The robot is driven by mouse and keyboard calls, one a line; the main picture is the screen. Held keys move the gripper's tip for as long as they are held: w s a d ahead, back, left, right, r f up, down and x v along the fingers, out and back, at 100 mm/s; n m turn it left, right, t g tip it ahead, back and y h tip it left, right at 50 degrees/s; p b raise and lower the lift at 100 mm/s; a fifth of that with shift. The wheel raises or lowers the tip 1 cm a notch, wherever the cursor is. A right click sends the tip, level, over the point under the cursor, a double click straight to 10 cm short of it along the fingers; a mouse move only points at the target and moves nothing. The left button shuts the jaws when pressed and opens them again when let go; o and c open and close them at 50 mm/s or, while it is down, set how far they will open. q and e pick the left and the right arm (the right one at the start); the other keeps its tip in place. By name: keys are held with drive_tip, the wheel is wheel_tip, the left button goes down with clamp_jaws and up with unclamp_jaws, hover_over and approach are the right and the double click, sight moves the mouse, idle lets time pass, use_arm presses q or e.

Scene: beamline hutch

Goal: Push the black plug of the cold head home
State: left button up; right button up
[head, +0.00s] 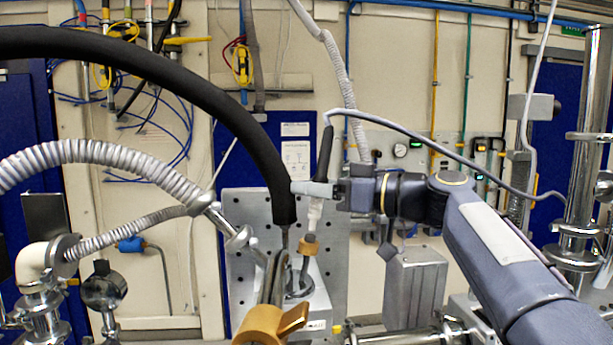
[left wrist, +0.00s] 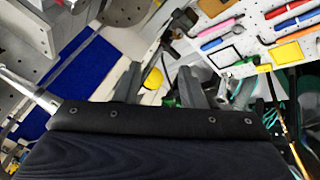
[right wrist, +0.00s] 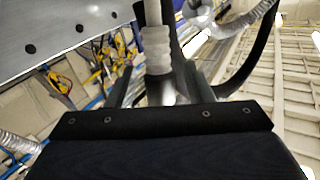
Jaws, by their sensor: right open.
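The black plug (head: 325,152) stands nearly upright in the middle of the head view, with a grey cable leaving its top. Below it are a whitish sleeve (head: 314,213) and a brass fitting (head: 309,245) on the grey cold head (head: 312,295). My right gripper (head: 312,189) comes in level from the right, its fingers at the plug's lower end. In the right wrist view its jaws (right wrist: 158,88) are open, with a whitish ribbed piece (right wrist: 157,48) between them. I cannot tell whether they touch it. My left gripper (left wrist: 160,85) is open and empty, seen only in its wrist view.
A thick black hose (head: 235,105) arches down just left of the plug. A ribbed metal hose (head: 120,155) and brass part (head: 268,325) are left and in front. A perforated plate (head: 245,215) stands behind. In the left wrist view, a tool board (left wrist: 285,50) is upper right.

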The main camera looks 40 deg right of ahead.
sight(309, 203)
drive_tip(key=shift+w+a, duration=0.3)
drive_tip(key=shift+w, duration=0.25)
drive_tip(key=c, duration=0.8)
drive_tip(key=f+b, duration=0.2)
drive_tip(key=b, duration=0.1)
drive_tip(key=f+b, duration=0.1)
drive_tip(key=shift+w+a+f, duration=0.1)
drive_tip(key=shift+a, duration=0.15)
drive_tip(key=shift+c, duration=0.2)
drive_tip(key=o, duration=0.8)
drive_tip(key=shift+r, duration=0.2)
drive_tip(key=shift+o, duration=0.2)
